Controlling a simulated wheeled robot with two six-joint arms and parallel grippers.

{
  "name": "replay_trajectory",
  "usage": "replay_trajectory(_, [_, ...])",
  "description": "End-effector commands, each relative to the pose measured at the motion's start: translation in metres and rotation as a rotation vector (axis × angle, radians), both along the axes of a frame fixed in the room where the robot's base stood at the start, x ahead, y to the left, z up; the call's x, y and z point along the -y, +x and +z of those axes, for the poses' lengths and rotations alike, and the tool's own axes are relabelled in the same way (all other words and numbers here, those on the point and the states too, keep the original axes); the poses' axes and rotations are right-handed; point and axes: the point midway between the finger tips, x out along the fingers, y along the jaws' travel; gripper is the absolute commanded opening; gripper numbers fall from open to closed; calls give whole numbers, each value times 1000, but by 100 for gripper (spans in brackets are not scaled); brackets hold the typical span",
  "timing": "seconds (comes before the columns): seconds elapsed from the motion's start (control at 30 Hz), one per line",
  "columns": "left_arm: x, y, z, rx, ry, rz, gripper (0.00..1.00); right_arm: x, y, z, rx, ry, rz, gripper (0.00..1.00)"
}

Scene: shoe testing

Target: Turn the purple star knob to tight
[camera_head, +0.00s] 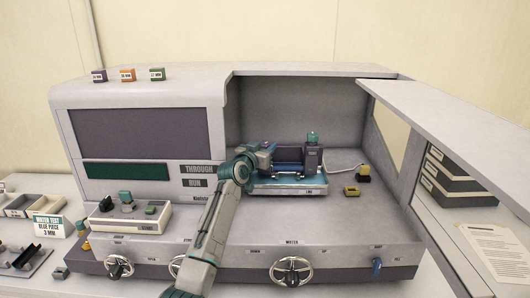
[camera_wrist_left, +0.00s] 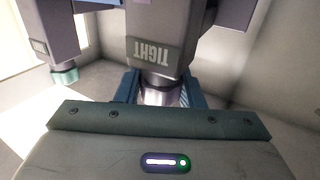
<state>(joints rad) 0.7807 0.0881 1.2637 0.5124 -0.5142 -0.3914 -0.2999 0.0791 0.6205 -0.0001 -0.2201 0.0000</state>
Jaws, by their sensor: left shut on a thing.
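The purple star knob (camera_head: 267,146) shows as a small purple patch on the near left of the test fixture (camera_head: 290,183) inside the open chamber. In the left wrist view, the shiny, pale purple knob (camera_wrist_left: 160,93) sits beneath a grey block with an upside-down TIGHT label (camera_wrist_left: 153,52). My left gripper (camera_head: 258,150) reaches the fixture from the front left. In the wrist view, its blue fingers (camera_wrist_left: 160,88) stand either side of the knob and are shut on it. The knob's points are mostly hidden, so I cannot tell its angle. My right gripper is not in view.
The open chamber door (camera_head: 455,125) stands at the right. A yellow block (camera_head: 351,190) and a yellow-and-black piece (camera_head: 363,173) lie right of the fixture. Handwheels (camera_head: 291,271) line the machine's front. A small control box (camera_head: 128,217) sits left of my arm.

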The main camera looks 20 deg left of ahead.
Motion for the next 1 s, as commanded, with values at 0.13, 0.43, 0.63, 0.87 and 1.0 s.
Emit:
replay_trajectory(0.13, [-1,0,-1,-1,1,-10,12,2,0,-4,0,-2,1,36])
replay_trajectory(0.43, [0,0,-1,-2,1,-14,12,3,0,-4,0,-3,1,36])
replay_trajectory(0.63, [0,0,-1,-2,0,-13,52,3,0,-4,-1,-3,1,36])
replay_trajectory(0.87, [0,0,0,-2,0,-13,57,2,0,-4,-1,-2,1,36])
replay_trajectory(1.0, [0,0,2,0,0,-14,57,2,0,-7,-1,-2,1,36])
